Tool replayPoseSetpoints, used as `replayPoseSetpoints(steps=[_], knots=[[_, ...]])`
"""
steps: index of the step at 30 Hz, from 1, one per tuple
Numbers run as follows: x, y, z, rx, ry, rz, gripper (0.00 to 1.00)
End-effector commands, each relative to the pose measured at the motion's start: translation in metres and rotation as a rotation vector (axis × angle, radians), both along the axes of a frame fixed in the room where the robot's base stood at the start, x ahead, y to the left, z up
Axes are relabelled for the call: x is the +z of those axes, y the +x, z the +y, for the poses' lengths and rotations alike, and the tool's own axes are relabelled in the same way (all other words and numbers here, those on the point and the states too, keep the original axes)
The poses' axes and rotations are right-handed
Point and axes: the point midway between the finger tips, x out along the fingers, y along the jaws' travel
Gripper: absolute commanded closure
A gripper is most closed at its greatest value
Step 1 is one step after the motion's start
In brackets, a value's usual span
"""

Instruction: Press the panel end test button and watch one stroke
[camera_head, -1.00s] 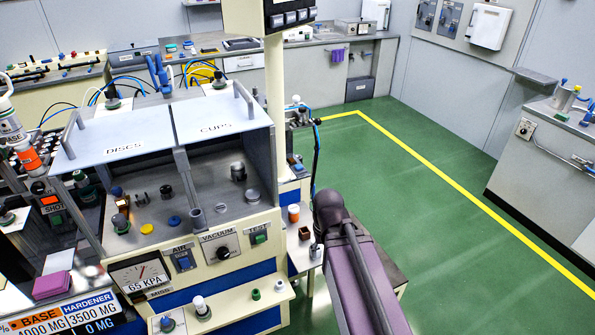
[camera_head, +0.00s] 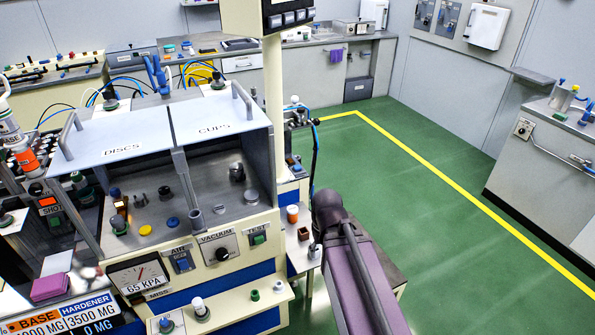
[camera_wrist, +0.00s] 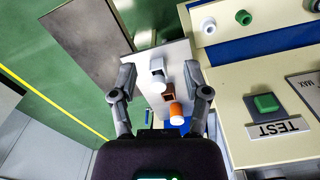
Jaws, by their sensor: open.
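The green TEST button (camera_head: 259,239) is at the right end of the cream front panel (camera_head: 240,262), under its TEST label. In the wrist view the green button (camera_wrist: 265,103) sits on a dark plate, right of my gripper (camera_wrist: 161,82) and apart from it. My gripper's two fingers are spread with nothing held between them. Beyond them, lower down, are a white-topped part, a brown block and an orange container on a pale surface. In the head view my arm hides most of the gripper. The panel gauge (camera_head: 141,279) reads 65 KPA.
The VACUUM knob (camera_head: 222,254) and blue AIR switch (camera_head: 182,260) are left of the button. The orange container (camera_head: 292,214) stands on the side surface. Green floor at right is clear.

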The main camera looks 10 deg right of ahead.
Motion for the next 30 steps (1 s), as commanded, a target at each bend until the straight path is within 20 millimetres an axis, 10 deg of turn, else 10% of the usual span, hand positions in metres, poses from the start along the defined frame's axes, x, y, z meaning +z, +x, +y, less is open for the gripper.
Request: replayPoseSetpoints(steps=[14, 21, 30], knots=[[0.0, 0.0, 0.0, 0.0, 0.0, 0.0, 0.39], [0.0, 0.0, 0.0, 0.0, 0.0, 0.0, 1.0], [0.0, 0.0, 0.0, 0.0, 0.0, 0.0, 1.0]])
